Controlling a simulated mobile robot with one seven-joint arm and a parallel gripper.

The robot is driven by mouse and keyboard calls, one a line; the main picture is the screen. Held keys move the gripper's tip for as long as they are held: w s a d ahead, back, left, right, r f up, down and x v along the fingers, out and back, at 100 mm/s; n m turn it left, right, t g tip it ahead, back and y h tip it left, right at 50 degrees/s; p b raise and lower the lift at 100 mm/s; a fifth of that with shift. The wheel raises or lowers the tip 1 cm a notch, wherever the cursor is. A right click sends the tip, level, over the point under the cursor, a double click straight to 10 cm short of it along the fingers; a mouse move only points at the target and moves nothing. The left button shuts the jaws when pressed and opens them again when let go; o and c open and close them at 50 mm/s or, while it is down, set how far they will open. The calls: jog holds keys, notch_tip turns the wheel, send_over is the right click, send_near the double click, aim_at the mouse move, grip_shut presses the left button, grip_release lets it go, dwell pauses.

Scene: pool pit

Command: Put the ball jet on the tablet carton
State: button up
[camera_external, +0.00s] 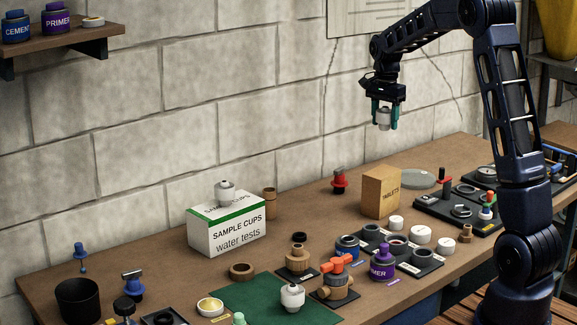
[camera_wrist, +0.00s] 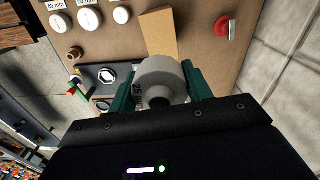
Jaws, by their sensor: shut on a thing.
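My gripper (camera_external: 382,116) is shut on a white ball jet (camera_external: 383,119), held in the air above the bench. In the wrist view the ball jet (camera_wrist: 160,82) sits between the green fingers of my gripper (camera_wrist: 163,88). Similar white fittings stand on the sample cups box (camera_external: 224,190) and on the green mat (camera_external: 292,297).
A red-topped fitting (camera_external: 339,181) stands left of the carton, and a round grey disc (camera_external: 418,178) lies behind it to the right. A black tray (camera_external: 460,210) with parts lies to the right. White caps (camera_external: 396,222) and the sample cups box (camera_external: 228,228) stand nearby.

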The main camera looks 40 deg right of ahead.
aim_at(382, 171)
notch_tip(382, 171, down, 13)
jog(key=shift+r, duration=0.15)
dwell(0.4)
jog(key=o, duration=1)
jog(key=shift+c, duration=0.2)
